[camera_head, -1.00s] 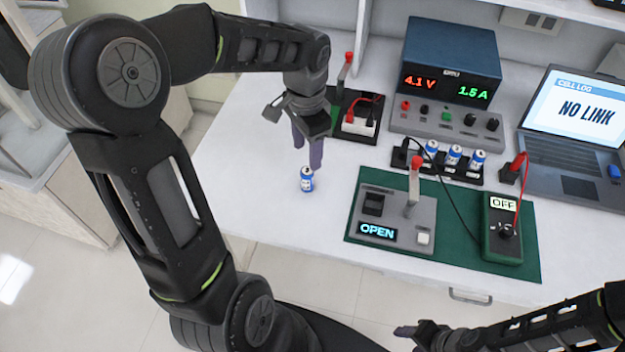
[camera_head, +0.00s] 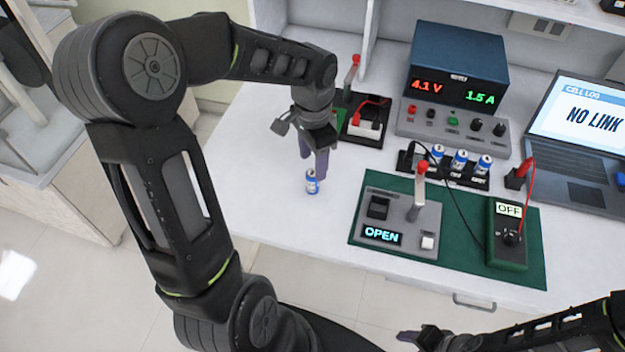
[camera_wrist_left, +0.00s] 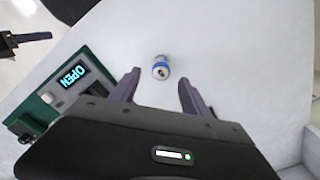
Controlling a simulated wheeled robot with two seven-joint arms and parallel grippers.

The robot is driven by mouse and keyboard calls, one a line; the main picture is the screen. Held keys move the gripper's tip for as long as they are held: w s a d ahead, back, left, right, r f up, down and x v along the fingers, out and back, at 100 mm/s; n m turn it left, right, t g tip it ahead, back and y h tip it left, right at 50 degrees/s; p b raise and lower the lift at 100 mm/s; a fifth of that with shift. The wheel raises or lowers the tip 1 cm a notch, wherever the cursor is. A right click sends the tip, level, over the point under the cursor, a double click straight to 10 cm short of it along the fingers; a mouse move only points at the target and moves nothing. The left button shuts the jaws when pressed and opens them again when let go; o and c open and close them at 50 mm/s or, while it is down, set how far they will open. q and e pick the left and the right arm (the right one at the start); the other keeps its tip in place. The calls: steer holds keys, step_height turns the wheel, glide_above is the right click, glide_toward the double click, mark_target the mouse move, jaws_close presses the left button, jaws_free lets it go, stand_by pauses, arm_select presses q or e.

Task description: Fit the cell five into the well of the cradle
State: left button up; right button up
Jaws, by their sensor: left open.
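A blue-and-white cell (camera_head: 311,184), which I take as cell five though its label is unreadable, stands upright and alone on the white bench. It also shows in the left wrist view (camera_wrist_left: 161,69). My left gripper (camera_head: 313,162) is open just above and behind it, pointing down. In the left wrist view the cell lies just beyond the gap between the open fingertips (camera_wrist_left: 158,80). The grey cradle (camera_head: 408,222) sits on a green mat with a black well (camera_head: 378,207), a red-topped lever and a display reading OPEN. My right gripper (camera_head: 408,336) is at the bottom edge, its jaws unclear.
A black rack (camera_head: 462,176) holds several similar cells behind the mat (camera_head: 462,268). A green meter (camera_head: 507,240) reading OFF has red and black leads. A power supply (camera_head: 455,65), a laptop (camera_head: 575,140) and another red-lever fixture (camera_head: 362,122) stand behind.

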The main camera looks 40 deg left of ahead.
mark_target(312, 173)
arm_select(q)
step_height(312, 173, down, 5)
steer(key=shift+a+f, duration=0.1)
steer(key=shift+c, duration=0.5)
jaws_close()
stand_by(0.6)
